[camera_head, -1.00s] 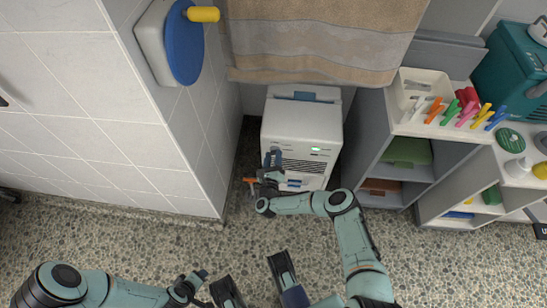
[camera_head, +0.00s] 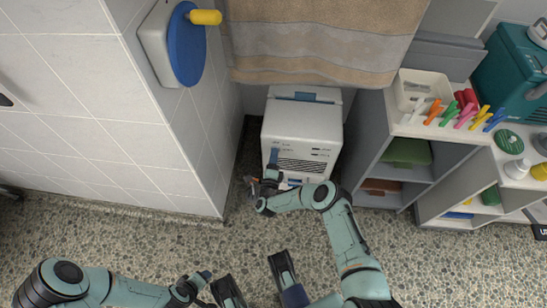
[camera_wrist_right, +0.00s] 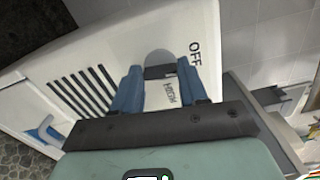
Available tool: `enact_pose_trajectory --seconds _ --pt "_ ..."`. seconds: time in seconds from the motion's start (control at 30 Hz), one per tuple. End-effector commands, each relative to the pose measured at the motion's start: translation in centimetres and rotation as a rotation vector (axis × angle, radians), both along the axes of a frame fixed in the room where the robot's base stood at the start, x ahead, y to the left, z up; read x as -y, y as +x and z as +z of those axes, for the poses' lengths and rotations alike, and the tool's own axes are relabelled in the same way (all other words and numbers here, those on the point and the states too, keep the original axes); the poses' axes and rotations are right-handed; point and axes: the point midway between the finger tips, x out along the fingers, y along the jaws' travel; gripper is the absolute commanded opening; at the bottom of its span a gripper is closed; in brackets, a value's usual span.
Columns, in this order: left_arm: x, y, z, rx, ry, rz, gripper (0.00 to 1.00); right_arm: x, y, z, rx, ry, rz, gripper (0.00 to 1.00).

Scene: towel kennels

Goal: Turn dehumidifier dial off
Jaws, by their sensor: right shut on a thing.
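The white dehumidifier (camera_head: 305,120) stands on the floor against the back wall, its vented front facing me. My right gripper (camera_head: 273,162) is at the left side of its front. In the right wrist view, the blue fingers of this gripper (camera_wrist_right: 158,80) are closed around the dial (camera_wrist_right: 160,58), partly hidden between them. The printed word OFF shows beside the dial, and HIGH shows between the fingers. No lit display shows on the front. My left gripper (camera_head: 200,283) is low in the head view, away from the dehumidifier; its jaws are unclear.
A tiled wall (camera_head: 120,110) with a blue disc and yellow handle (camera_head: 190,40) stands close on the left. A towel (camera_head: 320,45) hangs above the dehumidifier. Shelves (camera_head: 370,150) stand close on the right. The speckled floor (camera_head: 430,265) in front is clear.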

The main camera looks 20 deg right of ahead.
Motion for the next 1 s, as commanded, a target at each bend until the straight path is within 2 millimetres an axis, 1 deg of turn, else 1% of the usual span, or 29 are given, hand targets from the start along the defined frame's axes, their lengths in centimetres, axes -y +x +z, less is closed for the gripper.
enact_pose_trajectory --seconds 0.1,0.33,0.83,0.87,0.9,0.93,1.0 --pt "0.05 -0.10 0.07 -0.003 -0.001 -0.001 0.61 0.02 -0.07 -0.09 -0.033 -0.050 -0.002 0.12" --pt "0.10 -0.17 0.11 -0.004 -0.002 -0.001 0.61 0.04 -0.09 -0.14 -0.068 -0.106 -0.003 0.12" --pt "0.10 -0.19 0.12 -0.005 -0.002 -0.002 0.61 0.07 -0.11 -0.18 -0.077 -0.122 -0.003 0.12" --pt "0.10 -0.19 0.12 -0.005 -0.002 -0.002 0.61 0.07 -0.11 -0.18 -0.077 -0.122 -0.003 0.46" --pt "0.10 -0.19 0.12 -0.005 -0.002 -0.002 0.61 0.07 -0.11 -0.18 -0.077 -0.122 -0.003 0.59" --pt "0.10 -0.19 0.12 -0.005 -0.002 -0.002 0.61 0.06 -0.11 -0.17 -0.077 -0.121 -0.002 0.68" --pt "0.10 -0.18 0.12 -0.005 -0.002 -0.002 0.61 0.05 -0.09 -0.15 -0.077 -0.121 -0.002 0.68"
